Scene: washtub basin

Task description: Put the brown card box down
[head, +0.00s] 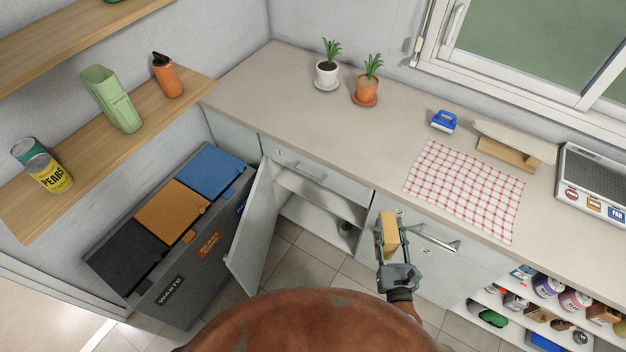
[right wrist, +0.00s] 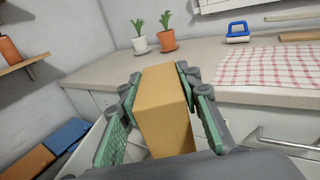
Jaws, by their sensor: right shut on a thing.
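The brown card box (head: 390,233) is held between the fingers of my right gripper (head: 388,242), in front of the cabinet fronts and below the counter's front edge in the head view. In the right wrist view the box (right wrist: 165,108) stands between the two green-padded fingers (right wrist: 158,90), its top and one long side showing. The right gripper is shut on it. The box hangs in the air and I see nothing supporting it from below. My left gripper does not show in either view.
The counter (head: 310,115) is clear between the potted plants (head: 367,85) and the checked cloth (head: 465,188). A cabinet door (head: 252,230) stands open left of the box. Waste bins (head: 190,240) stand at left. A drawer handle (head: 437,238) juts out just right of the box.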

